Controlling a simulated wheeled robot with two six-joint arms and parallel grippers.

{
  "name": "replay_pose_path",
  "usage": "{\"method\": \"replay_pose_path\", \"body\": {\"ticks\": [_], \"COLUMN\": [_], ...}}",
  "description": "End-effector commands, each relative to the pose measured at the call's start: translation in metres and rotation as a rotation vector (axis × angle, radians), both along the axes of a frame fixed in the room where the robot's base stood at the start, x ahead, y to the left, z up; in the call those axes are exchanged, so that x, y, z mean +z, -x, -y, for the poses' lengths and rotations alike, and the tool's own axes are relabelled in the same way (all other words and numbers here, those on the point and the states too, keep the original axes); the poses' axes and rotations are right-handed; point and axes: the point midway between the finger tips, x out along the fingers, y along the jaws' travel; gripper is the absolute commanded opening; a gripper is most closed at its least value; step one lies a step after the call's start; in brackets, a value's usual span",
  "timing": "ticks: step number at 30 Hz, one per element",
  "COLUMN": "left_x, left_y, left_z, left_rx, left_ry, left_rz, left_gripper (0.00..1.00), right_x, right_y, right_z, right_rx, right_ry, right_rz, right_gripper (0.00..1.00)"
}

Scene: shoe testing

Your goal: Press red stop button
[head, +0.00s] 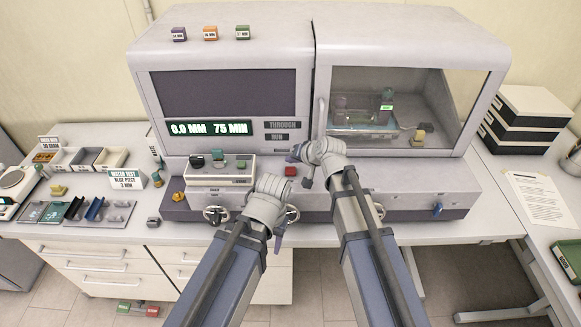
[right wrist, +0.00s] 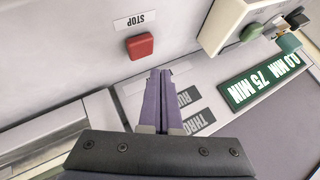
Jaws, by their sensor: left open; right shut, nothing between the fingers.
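The red stop button (head: 291,171) is a small square on the machine's front ledge. It also shows in the right wrist view (right wrist: 140,46), with an upside-down STOP label (right wrist: 141,20) above it. My right gripper (right wrist: 160,72) is shut and empty; its purple fingertips appear just below and right of the button, with a visible gap in the picture. In the head view the right gripper (head: 297,156) is beside the button, partly hidden by its own wrist. My left gripper (head: 278,238) is open and empty, low in front of the machine, away from the button.
The grey machine has a lit display (head: 211,128) and a windowed chamber (head: 405,100) at right. A small control box (head: 220,168) with coloured knobs stands left of the button. Trays (head: 85,158) and a sign (head: 128,179) occupy the left table. Papers (head: 538,198) lie at right.

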Motion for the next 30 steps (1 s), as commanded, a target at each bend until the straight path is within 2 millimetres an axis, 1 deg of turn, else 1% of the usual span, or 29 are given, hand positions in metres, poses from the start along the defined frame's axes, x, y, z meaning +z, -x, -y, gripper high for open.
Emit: {"method": "replay_pose_path", "body": {"ticks": [1, 9, 30], "left_x": [0.011, 0.034, 0.034], "left_y": [0.0, 0.0, 0.0], "left_z": [0.0, 0.0, 0.0], "left_rx": [0.0, 0.0, 0.0], "left_ry": [0.0, 0.0, 0.0], "left_rz": [0.0, 0.0, 0.0], "left_gripper": [0.5, 0.5, 0.5], "right_x": [0.011, 0.034, 0.034], "right_y": [0.0, 0.0, 0.0], "right_z": [0.0, 0.0, 0.0], "right_rx": [0.0, 0.0, 0.0], "right_ry": [0.0, 0.0, 0.0], "right_rz": [0.0, 0.0, 0.0], "right_gripper": [0.0, 0.0, 0.0]}}
